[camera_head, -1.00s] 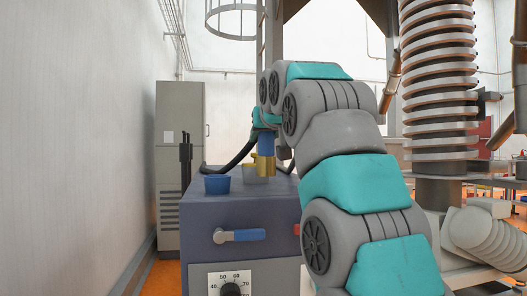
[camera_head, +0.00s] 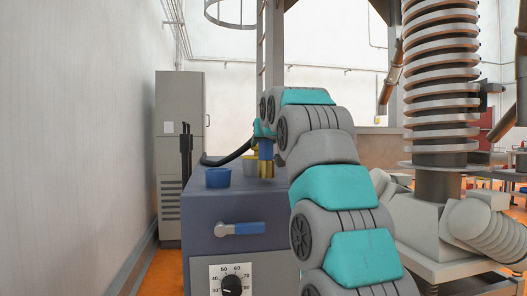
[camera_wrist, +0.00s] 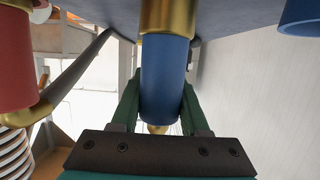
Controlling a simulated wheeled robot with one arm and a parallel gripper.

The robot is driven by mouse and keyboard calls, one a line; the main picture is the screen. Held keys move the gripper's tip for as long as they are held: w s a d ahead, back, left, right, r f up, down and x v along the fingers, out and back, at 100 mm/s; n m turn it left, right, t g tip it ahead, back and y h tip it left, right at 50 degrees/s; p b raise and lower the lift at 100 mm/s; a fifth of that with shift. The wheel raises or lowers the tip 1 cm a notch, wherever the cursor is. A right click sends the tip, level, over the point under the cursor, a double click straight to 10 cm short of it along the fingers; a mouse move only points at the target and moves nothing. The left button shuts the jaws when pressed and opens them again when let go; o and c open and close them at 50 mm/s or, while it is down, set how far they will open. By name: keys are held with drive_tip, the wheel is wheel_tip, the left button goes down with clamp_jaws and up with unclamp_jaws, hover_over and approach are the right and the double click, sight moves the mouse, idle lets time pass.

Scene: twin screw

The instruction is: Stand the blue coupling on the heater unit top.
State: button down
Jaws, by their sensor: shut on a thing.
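The blue coupling (camera_head: 265,151), a blue sleeve with a brass end, is upright at the right of the heater unit top (camera_head: 222,203). My gripper (camera_wrist: 160,108) is shut on its blue sleeve, with one green finger on each side in the wrist view. The coupling shows there (camera_wrist: 165,75) with its brass end toward the dark top surface. My arm partly hides the gripper in the head view.
A blue cup (camera_head: 217,178) stands on the top, left of the coupling. A pale yellowish cup (camera_head: 249,165) stands close behind the coupling. A red fitting (camera_wrist: 15,60) shows left in the wrist view. A blue-handled lever (camera_head: 240,229) is on the unit's front.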

drive_tip(key=shift+f, duration=0.55)
drive_tip(key=shift+f+b, duration=0.1)
drive_tip(key=shift+b, duration=0.2)
drive_tip(key=shift+c, duration=2)
unclamp_jaws()
drive_tip(key=shift+r, duration=0.2)
drive_tip(key=v, duration=1.2)
drive_tip(key=shift+b, duration=0.45)
drive_tip(key=shift+s+f, duration=0.1)
